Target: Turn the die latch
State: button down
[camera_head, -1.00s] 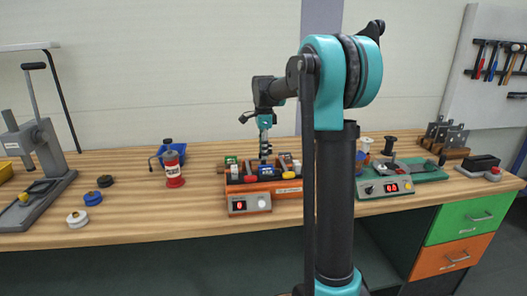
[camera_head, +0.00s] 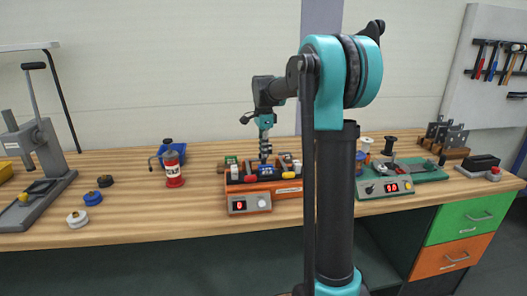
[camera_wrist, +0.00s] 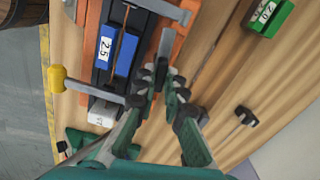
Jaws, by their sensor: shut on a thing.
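My gripper (camera_wrist: 160,82) points down over the orange die unit (camera_head: 264,188) on the bench. Its green fingers are closed together at the tips, around a narrow grey piece (camera_wrist: 164,50) that looks like the die latch. The fingers partly hide where they touch it. Left of the fingertips, a grey bar (camera_wrist: 100,89) with a yellow knob (camera_wrist: 57,78) lies across the unit's black bed. A blue block marked 2.5 (camera_wrist: 108,52) sits in that bed. In the head view my gripper (camera_head: 265,150) is small and the latch cannot be made out.
A green block marked 2.0 (camera_wrist: 268,14) and a small black-handled part (camera_wrist: 240,118) lie on the wood right of the unit in the wrist view.

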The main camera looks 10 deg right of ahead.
jog(key=n, duration=1.2)
jog(key=shift+n, duration=2.2)
jog(key=c, duration=1.6)
grip_release()
notch_tip(320, 180, up, 12)
